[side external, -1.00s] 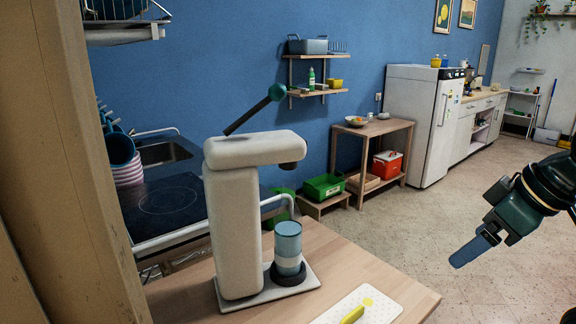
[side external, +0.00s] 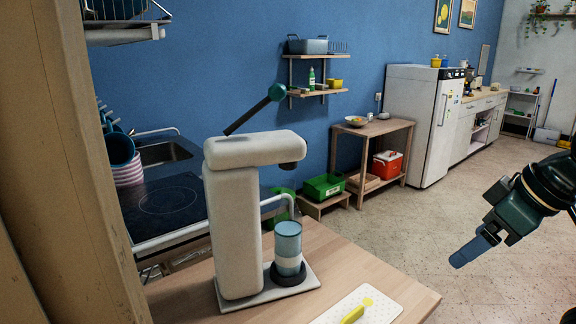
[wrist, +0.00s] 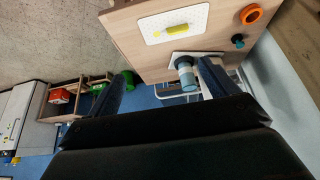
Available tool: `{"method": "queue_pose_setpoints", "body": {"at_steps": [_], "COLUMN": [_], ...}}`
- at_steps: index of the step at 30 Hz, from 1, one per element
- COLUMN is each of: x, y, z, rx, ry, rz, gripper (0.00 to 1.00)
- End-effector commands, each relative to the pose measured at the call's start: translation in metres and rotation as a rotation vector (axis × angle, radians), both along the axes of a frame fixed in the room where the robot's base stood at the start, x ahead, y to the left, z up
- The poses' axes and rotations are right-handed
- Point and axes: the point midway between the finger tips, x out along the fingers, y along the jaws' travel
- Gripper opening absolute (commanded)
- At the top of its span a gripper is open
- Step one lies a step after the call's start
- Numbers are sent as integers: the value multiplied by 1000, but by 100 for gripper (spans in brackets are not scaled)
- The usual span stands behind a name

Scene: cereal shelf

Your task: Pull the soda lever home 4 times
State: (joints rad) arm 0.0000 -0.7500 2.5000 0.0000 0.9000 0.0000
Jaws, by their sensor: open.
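The soda machine (side external: 235,220) is a pale grey body with an overhanging head, standing on a wooden counter. Its lever (side external: 252,112) is a dark rod that slants up to the right from the top, ending in a teal knob (side external: 277,92). A blue bottle (side external: 288,248) stands upright under the head on the base; it also shows in the wrist view (wrist: 186,72). My gripper (side external: 474,251) is at the right, well apart from the lever and the machine. In the wrist view my gripper (wrist: 165,85) has its two fingers spread wide with nothing held between them.
A white dotted board (side external: 377,305) with a yellow item (side external: 353,315) lies on the counter (side external: 330,250) in front of the machine. An orange ring (wrist: 251,14) shows in the wrist view. A wooden post (side external: 70,160) stands at the left. Space between gripper and machine looks clear.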

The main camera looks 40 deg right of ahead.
Motion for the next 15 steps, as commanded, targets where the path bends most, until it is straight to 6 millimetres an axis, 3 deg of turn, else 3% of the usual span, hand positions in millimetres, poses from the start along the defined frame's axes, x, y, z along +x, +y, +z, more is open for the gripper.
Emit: {"method": "queue_pose_setpoints", "body": {"at_steps": [3,10,15], "x": [0,4,21], "y": [0,0,-1], "z": [0,2,7], "rx": [0,-5,-22], "ry": [0,-13,-59], "rz": [0,5,24], "gripper": [86,40,7]}}
